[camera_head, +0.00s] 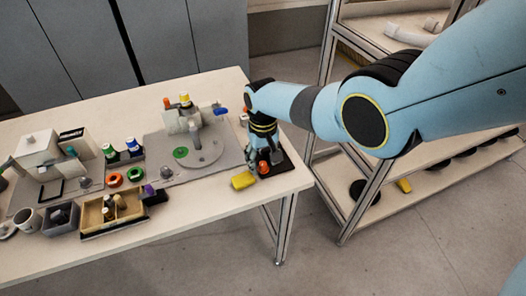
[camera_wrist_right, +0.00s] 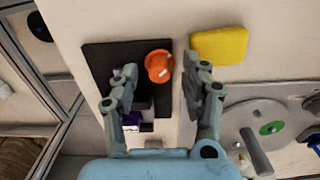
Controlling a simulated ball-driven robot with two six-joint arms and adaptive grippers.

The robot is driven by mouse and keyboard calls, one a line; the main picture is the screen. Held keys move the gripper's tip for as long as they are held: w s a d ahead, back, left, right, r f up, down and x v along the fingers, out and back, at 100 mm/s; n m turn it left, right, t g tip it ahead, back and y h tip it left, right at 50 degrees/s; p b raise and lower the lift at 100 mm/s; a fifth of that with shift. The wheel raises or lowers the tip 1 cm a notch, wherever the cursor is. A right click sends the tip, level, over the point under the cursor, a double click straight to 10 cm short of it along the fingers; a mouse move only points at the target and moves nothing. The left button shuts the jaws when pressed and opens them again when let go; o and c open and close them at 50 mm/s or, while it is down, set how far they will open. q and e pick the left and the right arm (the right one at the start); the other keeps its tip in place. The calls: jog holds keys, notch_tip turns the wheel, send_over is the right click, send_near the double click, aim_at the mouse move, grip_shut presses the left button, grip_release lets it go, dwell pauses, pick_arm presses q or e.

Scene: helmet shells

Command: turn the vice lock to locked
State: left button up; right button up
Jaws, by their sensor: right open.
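My right gripper (camera_head: 256,158) hangs over the right end of the table, above a black plate (camera_head: 284,166). In the right wrist view its two fingers (camera_wrist_right: 160,82) are spread apart with nothing held between them. An orange round knob (camera_wrist_right: 159,66) with a pale mark sits on the black plate (camera_wrist_right: 100,62), just beyond and between the fingertips. I cannot tell for certain that this is the vice lock, or its setting. The knob also shows in the head view (camera_head: 264,168). A grey and purple part (camera_wrist_right: 133,118) is partly hidden by the left finger. My left gripper is not in view.
A yellow block (camera_wrist_right: 219,46) lies beside the plate. A grey fixture with a round disc (camera_head: 203,150) stands to its left. A wooden tray (camera_head: 112,215), a mug (camera_head: 27,220) and other parts fill the table's left. A shelf rack (camera_head: 345,205) stands right of the table.

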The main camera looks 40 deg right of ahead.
aim_at(263, 163)
notch_tip(263, 163, up, 12)
dwell(0.5)
jog(key=shift+f, duration=0.15)
jog(key=s+f+n+b, duration=0.1)
jog(key=s+f+b, duration=0.8)
jog(key=s+f, duration=1.4)
jog(key=s+f+n+b, duration=0.2)
jog(key=s+f+b, duration=0.8)
jog(key=s+f, duration=1.4)
jog(key=shift+d+f+t+h, duration=0.15)
jog(key=shift+f+t+h, duration=0.25)
jog(key=shift+f, duration=2)
